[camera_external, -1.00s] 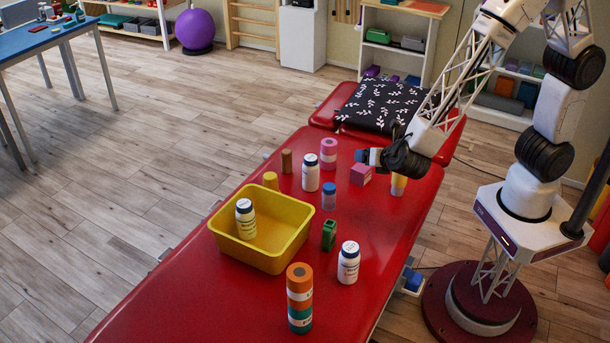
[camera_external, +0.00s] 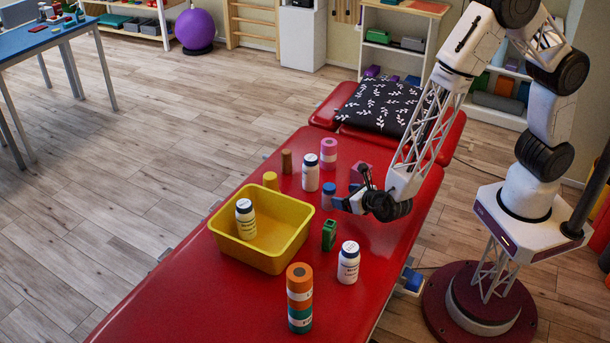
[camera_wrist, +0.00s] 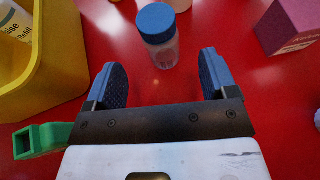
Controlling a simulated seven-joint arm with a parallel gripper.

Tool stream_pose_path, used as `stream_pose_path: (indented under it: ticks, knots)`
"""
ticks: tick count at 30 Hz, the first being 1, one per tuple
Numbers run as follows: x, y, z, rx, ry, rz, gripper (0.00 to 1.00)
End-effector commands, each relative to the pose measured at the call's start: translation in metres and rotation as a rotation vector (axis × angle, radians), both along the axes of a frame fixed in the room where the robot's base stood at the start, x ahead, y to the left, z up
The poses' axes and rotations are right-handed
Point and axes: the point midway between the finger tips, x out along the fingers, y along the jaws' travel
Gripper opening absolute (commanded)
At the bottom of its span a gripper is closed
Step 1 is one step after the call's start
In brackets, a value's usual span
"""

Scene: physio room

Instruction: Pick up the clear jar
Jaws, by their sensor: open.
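The clear jar (camera_wrist: 163,54) has a blue lid and stands upright on the red table in the wrist view, centred just ahead of the gap between my fingers. In the external view the jar (camera_external: 328,196) is beside my gripper, on its left. My gripper (camera_external: 350,191) is low over the table, tilted toward the jar. In the wrist view my gripper (camera_wrist: 160,72) has its two blue-padded fingers wide apart with nothing held between them.
A yellow bin (camera_external: 282,255) holding a white bottle (camera_external: 245,220) stands to the left. A green block (camera_external: 329,235) and a white bottle (camera_external: 348,263) are nearer the camera. Another white bottle (camera_external: 310,173) stands behind the jar, and a pink box (camera_wrist: 292,25) lies to its right.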

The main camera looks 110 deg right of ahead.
Motion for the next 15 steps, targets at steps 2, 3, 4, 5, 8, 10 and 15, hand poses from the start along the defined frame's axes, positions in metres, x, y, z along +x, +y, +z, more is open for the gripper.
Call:
stream_pose_path:
  ticks: [2,3,4,5,8,10,15]
  knots:
    - [0.0,0.0,0.0,0.0,0.0,0.0,0.79]
    - [0.001,-0.001,0.0,0.0,0.0,-0.001,0.79]
    - [0.001,-0.002,-0.001,0.0,0.0,-0.001,0.79]
    - [0.002,-0.003,-0.001,0.0,0.0,-0.001,0.79]
    - [0.005,-0.008,-0.004,0.0,0.0,-0.001,0.79]
    - [0.008,-0.013,-0.007,0.0,0.0,-0.002,0.79]
    - [0.012,-0.02,-0.01,0.0,0.0,-0.001,0.79]
